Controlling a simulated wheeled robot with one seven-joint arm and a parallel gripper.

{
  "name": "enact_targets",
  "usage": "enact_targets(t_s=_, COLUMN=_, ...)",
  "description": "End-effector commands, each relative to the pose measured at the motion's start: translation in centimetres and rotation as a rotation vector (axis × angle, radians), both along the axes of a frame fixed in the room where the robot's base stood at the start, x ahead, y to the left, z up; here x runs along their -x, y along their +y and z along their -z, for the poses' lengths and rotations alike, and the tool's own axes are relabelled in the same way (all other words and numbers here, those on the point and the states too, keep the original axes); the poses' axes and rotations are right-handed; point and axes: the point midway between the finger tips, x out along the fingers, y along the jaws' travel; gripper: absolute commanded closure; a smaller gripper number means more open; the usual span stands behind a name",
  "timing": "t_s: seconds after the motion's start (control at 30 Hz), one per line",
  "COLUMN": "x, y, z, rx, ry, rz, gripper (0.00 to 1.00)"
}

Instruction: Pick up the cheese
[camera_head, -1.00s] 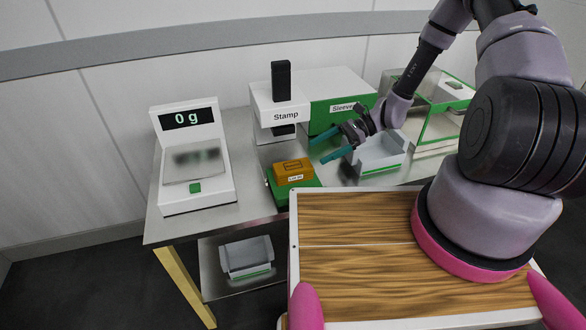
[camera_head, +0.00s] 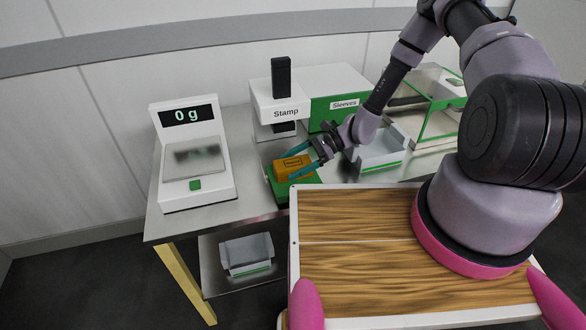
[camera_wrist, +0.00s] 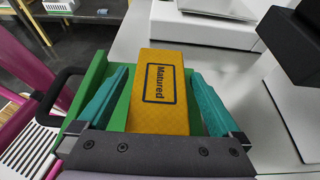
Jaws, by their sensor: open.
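The cheese (camera_head: 292,167) is an orange-yellow block lying on a green base (camera_head: 304,181) in front of the stamp machine. In the wrist view the cheese (camera_wrist: 160,92) has a dark framed stamp reading "Matured" on its top. My gripper (camera_head: 292,164) is open, with its teal fingers on either side of the cheese. In the wrist view, the left finger (camera_wrist: 103,97) stands slightly apart from the block and the right finger (camera_wrist: 207,104) is close beside it. Whether either finger touches the cheese cannot be told.
A scale (camera_head: 194,160) reading 0 g stands at left. The stamp machine (camera_head: 277,101) is just behind the cheese, with the green sleeves box (camera_head: 334,92) beside it. A grey tray (camera_head: 379,156) and a glass-sided case (camera_head: 432,110) stand at right. Another tray (camera_head: 246,254) is on the lower shelf.

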Motion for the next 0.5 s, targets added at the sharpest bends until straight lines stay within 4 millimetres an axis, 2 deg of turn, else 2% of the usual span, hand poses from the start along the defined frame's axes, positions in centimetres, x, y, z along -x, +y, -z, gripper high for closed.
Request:
enact_targets(t_s=0.1, x=0.0, y=-0.01, z=-0.02, rx=0.0, ry=0.0, rz=0.0, gripper=0.0)
enact_targets(t_s=0.13, x=0.0, y=-0.01, z=-0.03, rx=0.0, ry=0.0, rz=0.0, gripper=0.04)
enact_targets(t_s=0.27, x=-0.01, y=-0.02, z=-0.03, rx=0.0, ry=0.0, rz=0.0, gripper=0.54)
enact_targets(t_s=0.3, x=0.0, y=-0.02, z=-0.04, rx=0.0, ry=0.0, rz=0.0, gripper=0.69)
enact_targets(t_s=0.37, x=0.0, y=-0.02, z=-0.04, rx=0.0, ry=0.0, rz=0.0, gripper=0.92)
enact_targets(t_s=0.4, x=-0.01, y=-0.02, z=-0.04, rx=0.0, ry=0.0, rz=0.0, gripper=1.0)
enact_targets(t_s=0.5, x=-0.01, y=0.01, z=-0.09, rx=-0.001, ry=0.0, rz=0.0, gripper=1.0)
